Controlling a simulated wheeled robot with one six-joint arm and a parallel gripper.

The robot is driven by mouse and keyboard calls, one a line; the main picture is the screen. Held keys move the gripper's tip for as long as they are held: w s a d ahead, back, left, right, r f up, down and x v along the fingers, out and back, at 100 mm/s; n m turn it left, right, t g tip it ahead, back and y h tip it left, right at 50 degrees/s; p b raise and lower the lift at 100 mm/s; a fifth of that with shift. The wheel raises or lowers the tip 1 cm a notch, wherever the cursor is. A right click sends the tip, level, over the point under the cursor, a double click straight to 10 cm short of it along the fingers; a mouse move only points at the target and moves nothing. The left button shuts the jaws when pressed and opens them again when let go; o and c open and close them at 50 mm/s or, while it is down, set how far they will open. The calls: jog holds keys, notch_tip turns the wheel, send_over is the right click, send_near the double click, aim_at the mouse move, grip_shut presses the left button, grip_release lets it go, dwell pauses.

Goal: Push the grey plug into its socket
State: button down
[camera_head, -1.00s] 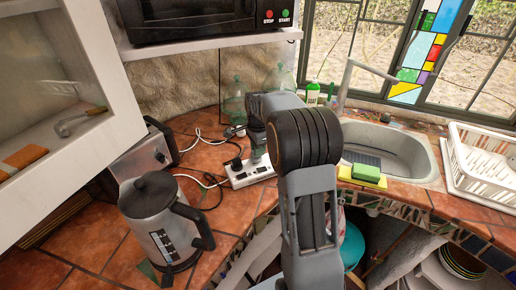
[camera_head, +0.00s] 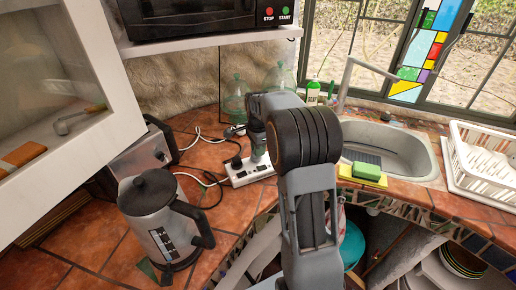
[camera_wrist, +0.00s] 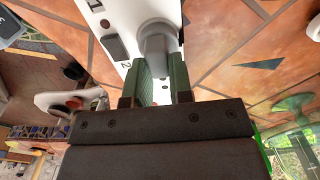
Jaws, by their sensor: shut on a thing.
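The grey plug (camera_wrist: 158,45) shows in the wrist view between the two green-padded fingers of my gripper (camera_wrist: 160,80), which are shut on it. The plug is over the white power strip (camera_wrist: 112,14), at one of its outlets; the socket under it is hidden, so I cannot tell how deep it sits. In the head view the power strip (camera_head: 240,176) lies on the tiled counter, and my gripper (camera_head: 258,156) is above its right part, largely behind my arm.
A black plug (camera_head: 236,162) with a cable is at the strip's left part. A steel kettle (camera_head: 160,220) and a toaster (camera_head: 145,155) stand to the left. The sink (camera_head: 400,150) with a sponge (camera_head: 366,170) is to the right. Glass bottles (camera_head: 235,100) stand behind.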

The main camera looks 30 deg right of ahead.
jog(key=shift+f, duration=0.1)
jog(key=c, duration=0.9)
grip_release()
jog(key=shift+c, duration=0.2)
